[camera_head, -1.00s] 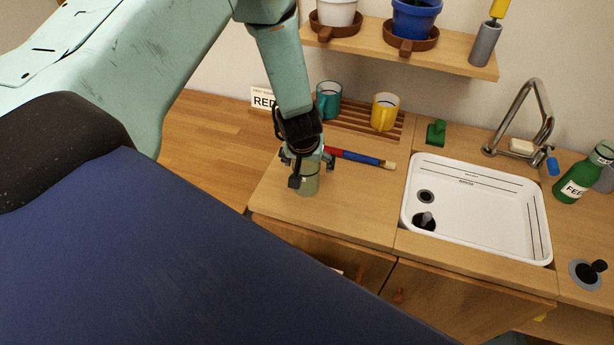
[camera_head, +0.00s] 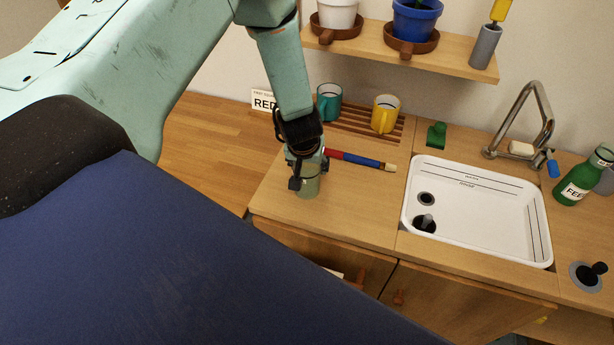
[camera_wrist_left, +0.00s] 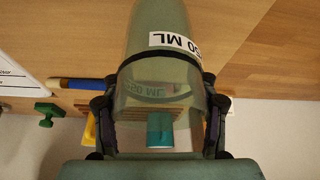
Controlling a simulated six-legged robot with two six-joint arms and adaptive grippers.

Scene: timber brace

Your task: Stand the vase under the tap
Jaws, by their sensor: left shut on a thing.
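The vase (camera_head: 308,187) is a translucent green vessel standing on the wooden counter, left of the sink. My left gripper (camera_head: 306,165) is over it from above and shut on it. In the left wrist view the vase (camera_wrist_left: 160,55) fills the middle, with a dark band and a label ending in "50 ML", between the two fingers (camera_wrist_left: 158,112). The tap (camera_head: 532,115) is a bent metal spout at the back of the white sink basin (camera_head: 480,210), well to the right of the vase. My right gripper is not in view.
A red and blue stick (camera_head: 360,160) lies just right of the vase. Teal (camera_head: 328,103) and yellow (camera_head: 385,114) mugs stand on a slatted rack behind. A green bottle (camera_head: 583,178) stands right of the sink. A shelf (camera_head: 460,50) with pots hangs above. The front counter is clear.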

